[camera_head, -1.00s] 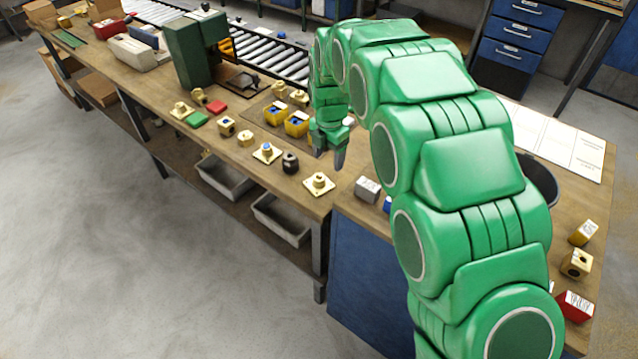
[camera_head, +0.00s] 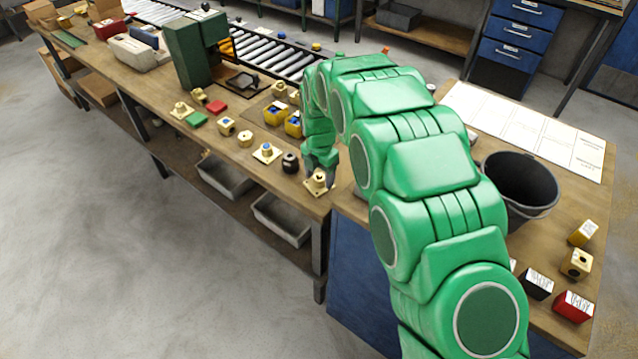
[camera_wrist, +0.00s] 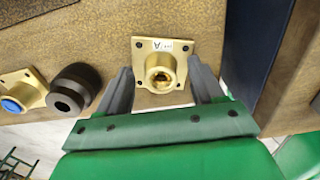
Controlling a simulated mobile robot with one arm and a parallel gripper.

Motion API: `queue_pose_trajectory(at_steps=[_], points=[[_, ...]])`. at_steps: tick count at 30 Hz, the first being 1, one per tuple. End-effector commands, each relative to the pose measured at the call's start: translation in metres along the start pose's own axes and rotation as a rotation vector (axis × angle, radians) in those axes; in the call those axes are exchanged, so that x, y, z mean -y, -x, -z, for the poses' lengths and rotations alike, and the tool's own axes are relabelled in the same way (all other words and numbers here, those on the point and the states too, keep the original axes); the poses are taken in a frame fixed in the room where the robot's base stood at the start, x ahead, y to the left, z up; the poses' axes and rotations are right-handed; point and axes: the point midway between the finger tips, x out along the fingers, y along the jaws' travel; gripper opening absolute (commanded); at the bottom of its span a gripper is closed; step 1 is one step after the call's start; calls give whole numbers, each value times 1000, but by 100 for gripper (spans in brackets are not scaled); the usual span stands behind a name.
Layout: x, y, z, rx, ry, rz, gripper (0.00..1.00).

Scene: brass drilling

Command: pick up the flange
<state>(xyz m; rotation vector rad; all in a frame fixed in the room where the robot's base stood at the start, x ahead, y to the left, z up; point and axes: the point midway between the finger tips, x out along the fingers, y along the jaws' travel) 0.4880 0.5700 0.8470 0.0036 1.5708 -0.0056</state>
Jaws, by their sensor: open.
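A brass flange (camera_head: 319,184) with a square base plate and a round hub lies on the workbench near its front edge. My gripper (camera_head: 321,174) is at the flange in the head view. In the wrist view my gripper (camera_wrist: 160,82) is open, with one finger on each side of the hub and gaps to both. The head view does not show clearly whether the fingers touch the flange.
A dark cylindrical part (camera_wrist: 73,90) and a second flange with a blue centre (camera_wrist: 20,92) sit to the left. Several brass parts stand further along the workbench (camera_head: 215,150). A black bucket (camera_head: 518,190) is right of my arm. Grey bins (camera_head: 282,220) are below the bench.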

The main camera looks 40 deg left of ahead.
Motion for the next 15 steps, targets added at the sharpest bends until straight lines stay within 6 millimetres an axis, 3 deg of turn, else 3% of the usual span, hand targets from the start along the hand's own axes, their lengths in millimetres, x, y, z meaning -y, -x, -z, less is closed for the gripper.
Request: queue_pose_trajectory(at_steps=[9, 15], points=[[0, -6, 0, 0, -1, -1, 65], [0, -6, 0, 0, -1, -1, 35]])
